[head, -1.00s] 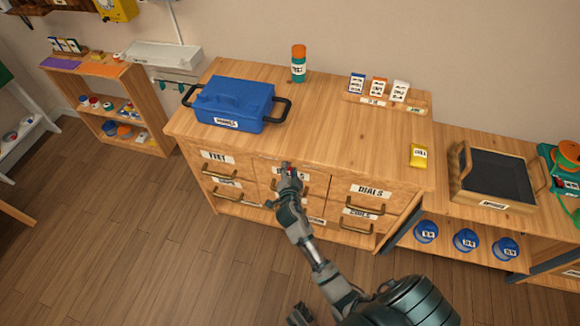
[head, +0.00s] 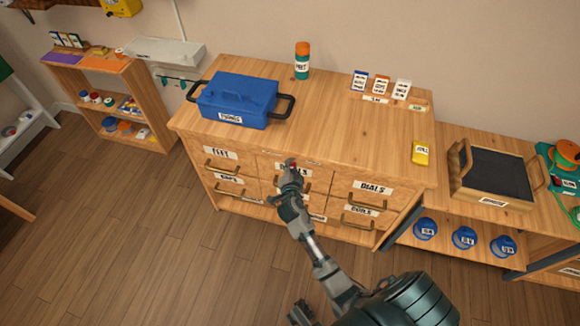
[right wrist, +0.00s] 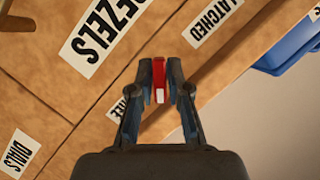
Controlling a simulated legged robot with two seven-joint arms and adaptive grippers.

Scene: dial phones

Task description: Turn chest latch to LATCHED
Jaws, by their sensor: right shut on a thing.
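The chest latch (right wrist: 159,75) is a small red piece with a white mark, on the upper front edge of the wooden drawer chest (head: 330,130). In the right wrist view my right gripper (right wrist: 161,80) has its two fingers on either side of the latch, shut on it. A LATCHED label (right wrist: 214,22) lies to the right of the latch. Another label (right wrist: 118,108), partly hidden by a finger, lies to its left. In the head view my right gripper (head: 291,168) is at the chest's front, with only a speck of red showing.
Drawers with brass handles and labels, such as DIALS (head: 373,188), fill the chest front. A blue box (head: 237,98), an orange-capped bottle (head: 302,62) and a yellow packet (head: 421,153) stand on top. A lower bench (head: 455,207) adjoins on the right. The floor (head: 130,240) is clear.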

